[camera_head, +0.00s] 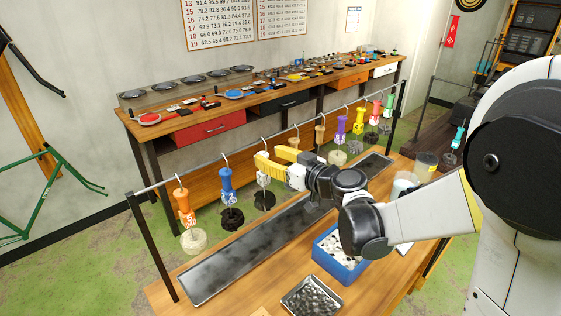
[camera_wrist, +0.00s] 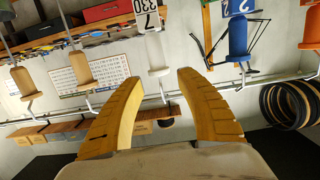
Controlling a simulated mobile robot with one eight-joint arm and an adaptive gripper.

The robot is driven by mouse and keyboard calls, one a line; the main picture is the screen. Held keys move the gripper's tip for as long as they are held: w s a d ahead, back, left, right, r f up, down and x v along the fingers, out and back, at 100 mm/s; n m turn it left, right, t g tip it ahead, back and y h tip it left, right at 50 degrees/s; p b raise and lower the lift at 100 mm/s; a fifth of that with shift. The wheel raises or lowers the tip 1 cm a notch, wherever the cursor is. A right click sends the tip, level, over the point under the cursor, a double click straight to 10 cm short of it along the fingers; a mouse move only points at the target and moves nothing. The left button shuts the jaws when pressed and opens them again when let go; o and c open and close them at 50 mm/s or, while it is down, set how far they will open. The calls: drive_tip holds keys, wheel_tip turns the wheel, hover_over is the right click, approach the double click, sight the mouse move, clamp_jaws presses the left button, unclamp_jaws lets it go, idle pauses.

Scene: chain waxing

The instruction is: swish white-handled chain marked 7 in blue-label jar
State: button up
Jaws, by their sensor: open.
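The white-handled chain (camera_head: 264,200) hangs from a hook on the rail, its dark chain bundle below the handle. In the wrist view its white handle (camera_wrist: 157,52) carries an upside-down tag with 7 and 330. My gripper (camera_head: 262,162) is at this handle. Its yellow fingers (camera_wrist: 157,76) are open, one on each side of the handle, with visible gaps. Two jars, one pale (camera_head: 404,184) and one with a yellowish lower part (camera_head: 427,162), stand at the bench's right, partly hidden by my arm. I cannot make out a blue label on either.
An orange-handled chain (camera_head: 184,205) and a blue-handled chain (camera_head: 227,185) hang to the left. Several other chains hang to the right. A long metal tray (camera_head: 235,265) lies below the rail. A blue bin (camera_head: 338,272) and a small parts tray (camera_head: 312,298) stand in front.

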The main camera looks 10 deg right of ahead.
sight(264, 154)
drive_tip(key=x, duration=0.2)
drive_tip(key=shift+w+a, duration=0.25)
drive_tip(key=shift+w, duration=0.1)
drive_tip(key=shift+w+a+f+b, duration=0.1)
drive_tip(key=shift+w+f+b, duration=0.05)
drive_tip(key=shift+f+b, duration=0.4)
drive_tip(key=shift+w+a+f+b, duration=0.1)
drive_tip(key=shift+w+f+b, duration=0.1)
drive_tip(key=shift+f+b, duration=0.9)
drive_tip(key=shift+f, duration=0.1)
drive_tip(key=shift+c, duration=0.5)
clamp_jaws()
drive_tip(key=shift+s+r+p, duration=0.1)
drive_tip(key=shift+r+p, duration=1.05)
drive_tip(key=shift+r, duration=0.4)
drive_tip(key=shift+f, duration=0.1)
drive_tip(key=shift+d, duration=0.1)
